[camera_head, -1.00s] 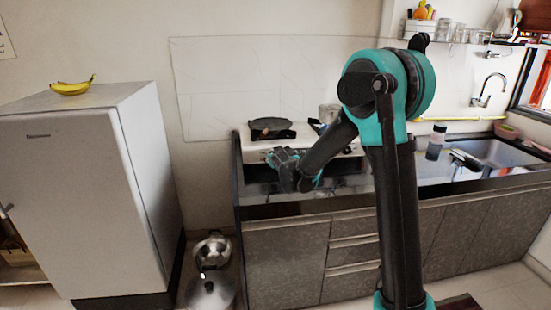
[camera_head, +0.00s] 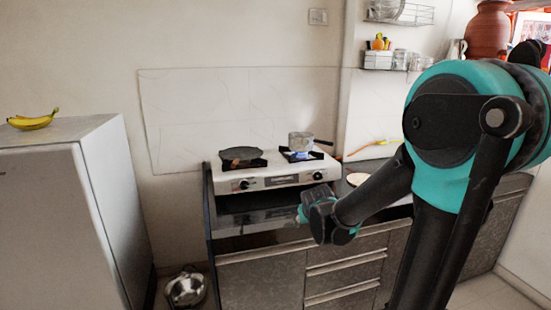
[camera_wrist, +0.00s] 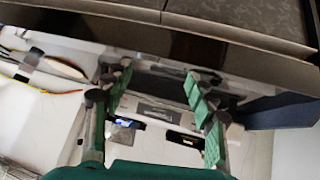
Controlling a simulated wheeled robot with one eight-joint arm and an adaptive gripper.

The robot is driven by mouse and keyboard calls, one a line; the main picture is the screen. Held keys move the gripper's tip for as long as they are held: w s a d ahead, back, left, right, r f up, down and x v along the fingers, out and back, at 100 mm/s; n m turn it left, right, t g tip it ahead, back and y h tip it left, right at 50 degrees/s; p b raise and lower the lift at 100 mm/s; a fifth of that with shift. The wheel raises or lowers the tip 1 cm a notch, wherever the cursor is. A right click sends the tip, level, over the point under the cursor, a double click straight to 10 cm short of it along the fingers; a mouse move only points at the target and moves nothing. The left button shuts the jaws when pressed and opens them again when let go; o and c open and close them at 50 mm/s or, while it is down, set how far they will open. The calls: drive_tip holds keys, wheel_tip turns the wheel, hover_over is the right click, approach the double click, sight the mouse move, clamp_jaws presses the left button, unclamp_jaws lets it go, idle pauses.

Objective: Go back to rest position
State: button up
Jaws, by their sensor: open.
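My gripper (camera_head: 303,214) reaches toward the counter front, below and in front of the stove, in the head view. Its fingers are partly hidden behind my wrist there. The wrist view shows both green-padded fingers (camera_wrist: 158,88) spread apart with nothing held between them. The stove is seen beyond them in that view. My arm is bent, with its elbow high at the right of the head view.
The stove (camera_head: 282,180) carries a dark flat pan (camera_head: 240,154) and a pot (camera_head: 300,141) over a blue flame. Drawers (camera_head: 345,273) lie below the counter. A fridge (camera_head: 60,220) with bananas (camera_head: 33,121) stands left. A clay pot (camera_head: 487,30) sits high at right.

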drive_tip(key=s+d+f+g, duration=0.1)
drive_tip(key=s+d+f, duration=0.1)
drive_tip(key=s, duration=0.5)
drive_tip(key=s+d+f+m+g, duration=0.1)
drive_tip(key=s+d+f+g, duration=0.1)
drive_tip(key=s, duration=0.6)
drive_tip(key=s+d+f+g, duration=0.1)
drive_tip(key=s+d+f, duration=0.2)
drive_tip(key=s, duration=0.5)
drive_tip(key=shift+d+f+m, duration=0.3)
drive_tip(key=shift+f, duration=0.3)
drive_tip(key=shift+w, duration=0.1)
